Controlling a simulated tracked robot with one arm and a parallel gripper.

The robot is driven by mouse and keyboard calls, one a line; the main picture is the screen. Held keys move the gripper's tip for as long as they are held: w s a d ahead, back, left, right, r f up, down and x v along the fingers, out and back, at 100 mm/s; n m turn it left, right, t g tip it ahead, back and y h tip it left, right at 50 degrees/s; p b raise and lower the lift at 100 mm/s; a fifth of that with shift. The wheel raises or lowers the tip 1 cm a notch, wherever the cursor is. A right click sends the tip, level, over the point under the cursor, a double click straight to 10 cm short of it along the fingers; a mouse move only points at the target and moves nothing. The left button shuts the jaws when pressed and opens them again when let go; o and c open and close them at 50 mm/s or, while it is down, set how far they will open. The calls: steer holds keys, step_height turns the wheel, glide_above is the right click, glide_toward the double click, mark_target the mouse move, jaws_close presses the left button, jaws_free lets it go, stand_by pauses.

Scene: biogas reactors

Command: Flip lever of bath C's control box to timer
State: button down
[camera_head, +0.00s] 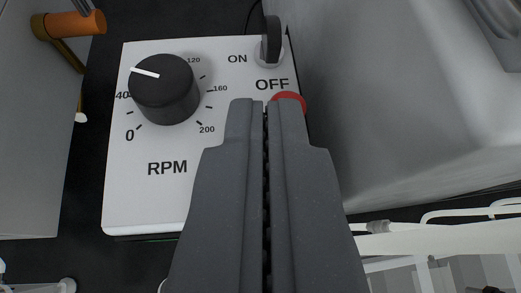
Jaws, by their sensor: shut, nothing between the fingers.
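A white control box (118,190) fills the left and middle of the view. It has a black lever (271,40) at its top right, beside the printed words ON and OFF. The lever stands up from a light round base, nearer the ON label. No timer label is visible. My gripper (265,101) is shut and empty. Its fingertips appear just below the OFF label in the picture, apart from the lever. The fingers hide the lower right of the box face and part of a red round part (289,98).
A black RPM knob (164,89) sits on the box's upper left, its white mark pointing up-left. A large grey body (410,110) stands close on the right. An orange pipe fitting (75,24) is at the upper left. White tubes (450,214) run at the lower right.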

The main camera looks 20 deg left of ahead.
steer(key=shift+w+d+r, duration=0.1)
steer(key=shift+d+r, duration=0.05)
steer(key=shift+d, duration=0.35)
steer(key=shift+r+p, duration=0.75)
steer(key=shift+p, duration=0.1)
steer(key=shift+r, duration=0.2)
steer(key=s+d+r, duration=0.2)
steer(key=s+r, duration=0.5)
steer(key=r, duration=0.4)
steer(key=shift+d+p, duration=0.2)
steer(key=shift+p, duration=0.15)
steer(key=shift+s, duration=0.1)
